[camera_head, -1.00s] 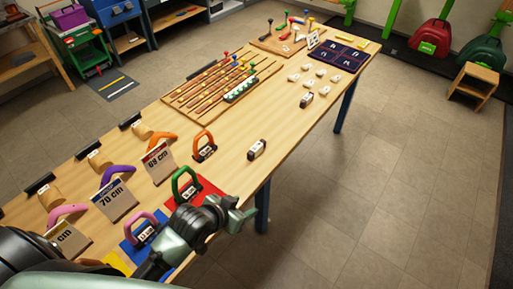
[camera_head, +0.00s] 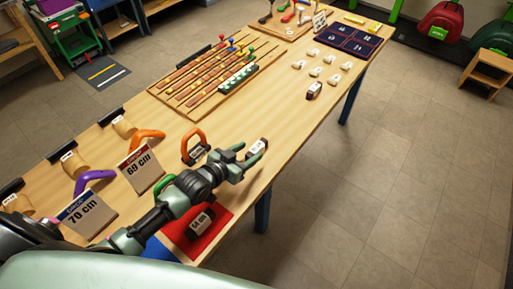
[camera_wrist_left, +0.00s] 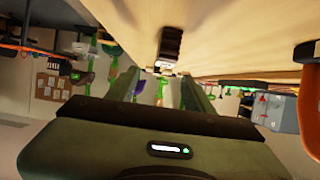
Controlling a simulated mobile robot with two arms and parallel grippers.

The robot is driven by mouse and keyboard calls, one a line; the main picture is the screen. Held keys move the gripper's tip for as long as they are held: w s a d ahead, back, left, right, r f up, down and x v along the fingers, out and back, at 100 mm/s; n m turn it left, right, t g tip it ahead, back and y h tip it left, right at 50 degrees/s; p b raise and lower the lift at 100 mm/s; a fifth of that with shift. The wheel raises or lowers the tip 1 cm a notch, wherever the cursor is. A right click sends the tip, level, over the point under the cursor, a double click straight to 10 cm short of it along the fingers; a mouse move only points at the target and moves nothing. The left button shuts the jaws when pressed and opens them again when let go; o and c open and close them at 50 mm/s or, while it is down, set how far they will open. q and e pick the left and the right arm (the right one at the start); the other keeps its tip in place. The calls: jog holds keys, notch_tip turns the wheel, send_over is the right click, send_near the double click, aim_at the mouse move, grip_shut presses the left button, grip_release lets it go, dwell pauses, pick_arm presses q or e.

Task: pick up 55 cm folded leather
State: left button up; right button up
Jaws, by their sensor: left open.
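A small dark brown folded piece with a white label (camera_head: 257,147) lies near the table's right edge in the head view; its label is too small to read. It also shows in the left wrist view (camera_wrist_left: 172,42), ahead of the fingers. My left gripper (camera_head: 250,157) is open, with its fingertips close to this piece; I cannot tell whether they touch it. In the left wrist view the spread fingers (camera_wrist_left: 162,84) have nothing gripped between them. A similar dark brown labelled piece (camera_head: 314,89) lies farther along the table. My right gripper is not in view.
An orange loop (camera_head: 195,146) stands on the table (camera_head: 285,115) beside my left arm. Signs reading 69 cm (camera_head: 141,171) and 70 cm (camera_head: 87,214) stand at left. A red mat (camera_head: 203,237) lies under my arm. Slotted boards (camera_head: 212,78) and small white pieces (camera_head: 316,71) are farther back.

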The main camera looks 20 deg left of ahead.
aim_at(253, 149)
pick_arm(q)
jog(key=shift+w+a+f, duration=0.1)
jog(key=shift+w+f, duration=0.1)
jog(key=shift+f, duration=0.4)
jog(key=shift+w+f+b, duration=0.8)
jog(key=shift+w+b, duration=0.35)
jog(key=shift+w+d+f+b, duration=0.1)
jog(key=shift+w+d+b, duration=0.3)
jog(key=shift+w+b, duration=0.25)
jog(key=b+x, duration=0.4)
jog(key=shift+d, duration=0.1)
jog(key=shift+w, duration=0.2)
jog(key=shift+d, duration=0.1)
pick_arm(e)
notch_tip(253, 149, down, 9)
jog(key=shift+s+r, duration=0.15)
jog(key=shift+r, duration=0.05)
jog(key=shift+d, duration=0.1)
pick_arm(q)
grip_shut()
